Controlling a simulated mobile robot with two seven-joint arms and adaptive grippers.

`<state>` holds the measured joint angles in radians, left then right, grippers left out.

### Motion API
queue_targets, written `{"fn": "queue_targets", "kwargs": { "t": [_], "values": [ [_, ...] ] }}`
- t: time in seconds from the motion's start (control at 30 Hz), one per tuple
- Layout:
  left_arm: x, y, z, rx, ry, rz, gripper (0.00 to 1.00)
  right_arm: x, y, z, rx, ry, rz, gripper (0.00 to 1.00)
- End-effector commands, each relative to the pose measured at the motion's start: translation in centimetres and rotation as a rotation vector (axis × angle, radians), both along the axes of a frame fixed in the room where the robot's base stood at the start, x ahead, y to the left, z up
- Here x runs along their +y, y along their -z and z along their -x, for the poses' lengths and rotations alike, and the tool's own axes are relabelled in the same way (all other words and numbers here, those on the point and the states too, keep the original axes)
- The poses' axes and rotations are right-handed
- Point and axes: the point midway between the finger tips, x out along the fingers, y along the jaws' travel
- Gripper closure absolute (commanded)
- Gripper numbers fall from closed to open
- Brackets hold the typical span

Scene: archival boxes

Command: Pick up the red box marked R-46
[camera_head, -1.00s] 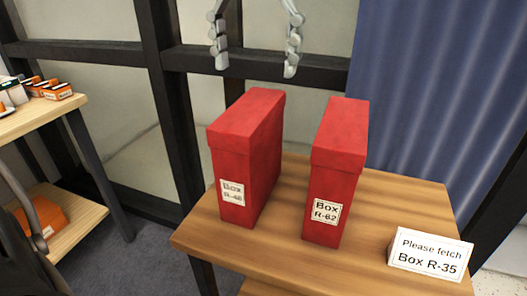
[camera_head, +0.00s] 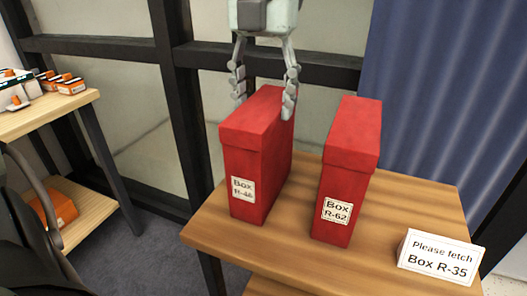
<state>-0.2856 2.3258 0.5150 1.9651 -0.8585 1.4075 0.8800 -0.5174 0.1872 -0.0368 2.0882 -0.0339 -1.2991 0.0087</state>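The red box marked R-46 (camera_head: 257,165) stands upright on a wooden table, its label slightly blurred. My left gripper (camera_head: 264,106) reaches down from the top of the view with its fingers spread. One finger is at the far left of the box's lid and partly hidden behind it. The other finger overlaps the box's right upper edge. I cannot tell whether either finger touches the box. The box still rests on the table. My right gripper is not in view.
A second red box, R-62 (camera_head: 345,170), stands close to the right. A card (camera_head: 440,257) reading "Please fetch Box R-35" stands at the front right of the table (camera_head: 400,205). A shelf with small orange items (camera_head: 70,86) is at left; a blue curtain (camera_head: 440,90) hangs behind.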

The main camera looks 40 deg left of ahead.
Motion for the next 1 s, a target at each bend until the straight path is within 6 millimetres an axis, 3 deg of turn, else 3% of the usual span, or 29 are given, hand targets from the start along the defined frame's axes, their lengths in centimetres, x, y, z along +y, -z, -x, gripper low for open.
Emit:
{"fn": "queue_targets", "kwargs": {
  "t": [0.07,0.4,0.73,1.0],
  "values": [
    [0.0,0.0,0.0,0.0,0.0,-0.001,0.59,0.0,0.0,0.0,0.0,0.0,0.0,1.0],
    [0.0,0.0,0.0,-0.001,0.0,-0.001,1.0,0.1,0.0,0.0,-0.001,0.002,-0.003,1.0],
    [0.0,-0.7,-0.1,-0.005,0.0,-0.001,1.0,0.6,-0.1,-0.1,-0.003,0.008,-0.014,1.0],
    [0.0,-5.6,-0.1,-0.006,-0.001,-0.001,1.0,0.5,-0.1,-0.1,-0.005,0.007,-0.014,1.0]
  ]
}}
